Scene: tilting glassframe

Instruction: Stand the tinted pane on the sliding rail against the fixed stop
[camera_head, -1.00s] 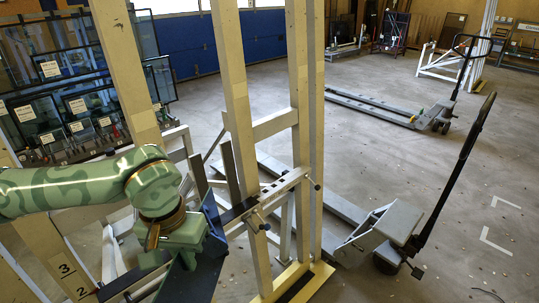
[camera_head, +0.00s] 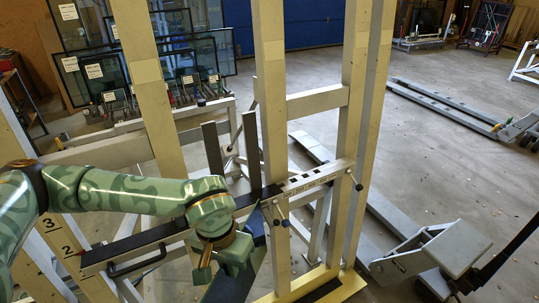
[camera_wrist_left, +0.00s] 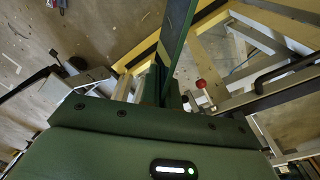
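My left gripper (camera_head: 232,262) hangs in front of the frame, just below the rail in the picture. It is shut on a dark blue-green pane (camera_head: 236,286), seen nearly edge-on and tilted. In the left wrist view, the pane (camera_wrist_left: 178,45) rises as a narrow dark strip from between the fingers. The sliding rail (camera_head: 140,240) is a long black-topped bar running to a pale slotted piece at the right post. Two dark upright plates (camera_head: 212,148) stand behind the rail; I cannot tell which part is the fixed stop. My right gripper is not in view.
Thick cream posts (camera_head: 270,100) stand close around the arm. A yellow base (camera_head: 318,284) lies below. A pallet truck (camera_head: 455,248) stands at the right and labelled glass panes (camera_head: 95,70) lean at the back left. The floor at right is mostly open.

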